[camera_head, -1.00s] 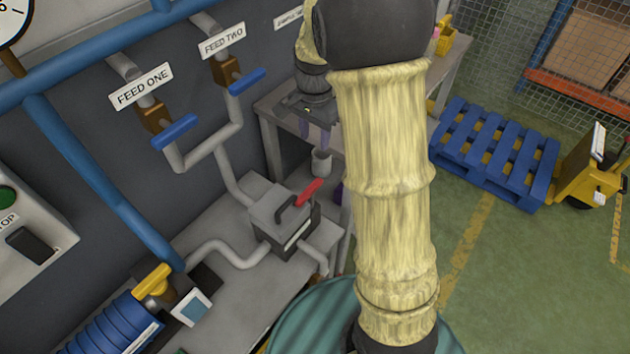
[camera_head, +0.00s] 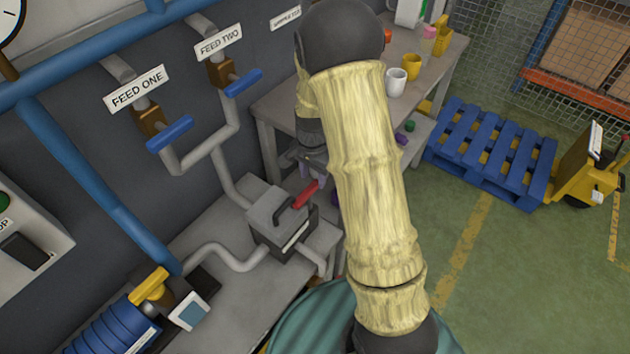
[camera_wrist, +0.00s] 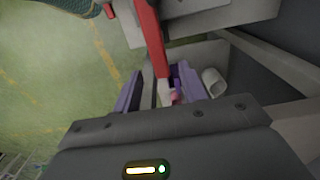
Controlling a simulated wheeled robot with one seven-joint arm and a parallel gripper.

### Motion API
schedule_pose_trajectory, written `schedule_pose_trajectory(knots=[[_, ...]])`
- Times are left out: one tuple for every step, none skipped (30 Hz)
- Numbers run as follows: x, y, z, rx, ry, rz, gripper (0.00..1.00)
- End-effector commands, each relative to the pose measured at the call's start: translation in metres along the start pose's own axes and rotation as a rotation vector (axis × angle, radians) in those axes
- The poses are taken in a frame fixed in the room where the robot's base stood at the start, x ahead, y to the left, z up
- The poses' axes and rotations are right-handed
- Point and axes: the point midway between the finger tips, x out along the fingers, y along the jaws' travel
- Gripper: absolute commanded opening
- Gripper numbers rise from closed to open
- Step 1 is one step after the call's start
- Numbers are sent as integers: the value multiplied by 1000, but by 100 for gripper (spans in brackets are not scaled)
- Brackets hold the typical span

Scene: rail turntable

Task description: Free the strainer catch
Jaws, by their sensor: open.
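The strainer is a grey box (camera_head: 278,222) with a dark handle on its lid, sitting on the grey bench in the head view. Its red catch lever (camera_head: 305,195) slants up to the right. The lever also shows in the wrist view (camera_wrist: 150,40), running from the top down to a pale, pinkish end. My gripper (camera_head: 320,170) is open just above and beyond the lever's end. In the wrist view my purple fingers (camera_wrist: 158,90) stand on either side of that end. I cannot tell whether they touch it. My arm hides part of the area right of the strainer.
Blue-handled valves, feed one (camera_head: 169,134) and feed two (camera_head: 243,82), stand on the wall pipes at left. A yellow-handled valve (camera_head: 151,286) is at lower left. A table behind holds a white mug (camera_head: 396,82) and a yellow mug (camera_head: 411,66). A blue pallet (camera_head: 492,152) lies right.

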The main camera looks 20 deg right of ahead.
Motion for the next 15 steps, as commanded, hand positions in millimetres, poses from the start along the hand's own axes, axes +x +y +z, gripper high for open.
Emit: schedule_pose_trajectory(knots=[[10, 0, 2, -2, -3, 4, 42], [14, 0, 1, -2, -2, 3, 42], [19, 0, 1, -2, -2, 2, 42], [22, 0, 1, -1, -2, 3, 42], [25, 0, 0, 0, -2, 2, 42], [28, 0, 0, 1, -1, 1, 42], [29, 1, -1, 3, -1, 1, 42], [30, 1, -1, 4, -1, 0, 42], [31, 2, -2, 6, -1, 0, 42], [32, 2, -2, 7, 0, 0, 42], [32, 2, -3, 8, 0, 0, 42], [32, 3, -3, 9, 0, 0, 42], [32, 3, -3, 9, 0, 0, 42], [32, 3, -4, 10, 0, 0, 42], [32, 3, -4, 10, 0, 0, 42]])
